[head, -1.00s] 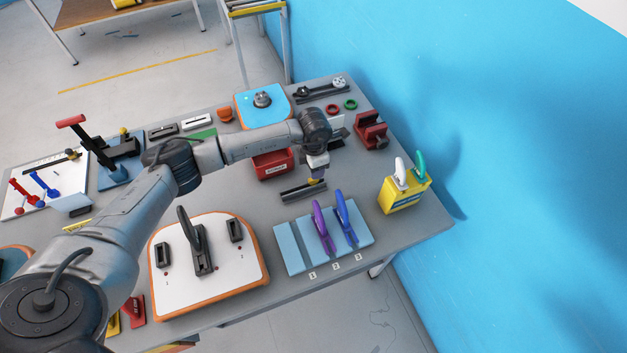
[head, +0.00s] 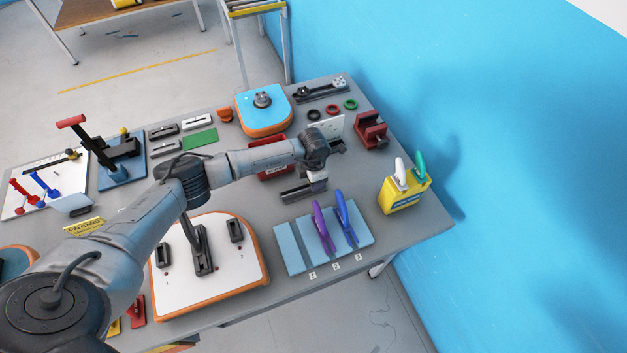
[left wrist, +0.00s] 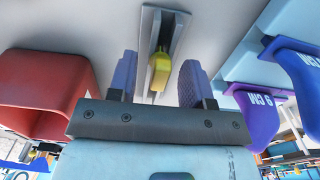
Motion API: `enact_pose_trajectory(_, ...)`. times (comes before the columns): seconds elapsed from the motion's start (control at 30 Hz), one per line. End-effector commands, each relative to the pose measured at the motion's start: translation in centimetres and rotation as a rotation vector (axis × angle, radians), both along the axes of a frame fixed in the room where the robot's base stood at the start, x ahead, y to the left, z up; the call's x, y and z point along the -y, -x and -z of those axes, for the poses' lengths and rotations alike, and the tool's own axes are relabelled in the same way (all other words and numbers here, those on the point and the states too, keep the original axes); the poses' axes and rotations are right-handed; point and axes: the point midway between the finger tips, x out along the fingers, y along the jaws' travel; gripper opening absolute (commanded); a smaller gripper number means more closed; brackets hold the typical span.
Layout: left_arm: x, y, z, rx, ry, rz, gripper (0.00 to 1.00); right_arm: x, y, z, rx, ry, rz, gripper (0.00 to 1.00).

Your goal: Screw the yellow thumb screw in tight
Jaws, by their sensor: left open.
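The yellow thumb screw (left wrist: 160,70) shows in the left wrist view, standing in a narrow dark-grey bracket (left wrist: 176,40). In the head view the bracket (head: 292,195) lies on the grey table, and the screw is hidden behind my left gripper (head: 316,186). My left gripper (left wrist: 158,82) is open. In the wrist view its two purple-blue fingers appear on either side of the screw, with gaps on both sides. I cannot tell how deep the screw sits. My right gripper is in neither view.
A red bin (head: 268,171) stands close behind the bracket. A light-blue board (head: 291,250) with purple (head: 322,228) and blue clamps (head: 345,222) lies in front. A yellow container (head: 402,196) stands to the right. A white board (head: 180,278) with an upright lever is front left.

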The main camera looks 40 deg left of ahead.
Motion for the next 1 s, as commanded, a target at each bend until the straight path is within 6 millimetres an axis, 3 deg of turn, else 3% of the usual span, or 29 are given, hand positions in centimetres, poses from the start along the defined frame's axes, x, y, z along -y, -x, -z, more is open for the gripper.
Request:
enact_pose_trajectory(0.07, 0.0, 0.0, 0.0, 0.000, 0.000, 0.000, 0.45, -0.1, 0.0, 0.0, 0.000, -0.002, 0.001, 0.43)
enact_pose_trajectory(0.53, 0.0, 0.0, 0.0, -0.001, 0.000, 0.000, 0.00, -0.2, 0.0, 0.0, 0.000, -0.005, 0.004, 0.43)
enact_pose_trajectory(0.83, 0.0, 0.0, -0.1, 0.000, 0.000, 0.000, 0.00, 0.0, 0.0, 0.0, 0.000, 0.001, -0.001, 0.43)
enact_pose_trajectory(1.0, -0.1, 0.0, -1.9, 0.002, -0.001, 0.001, 0.00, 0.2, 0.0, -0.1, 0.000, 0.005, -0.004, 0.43)
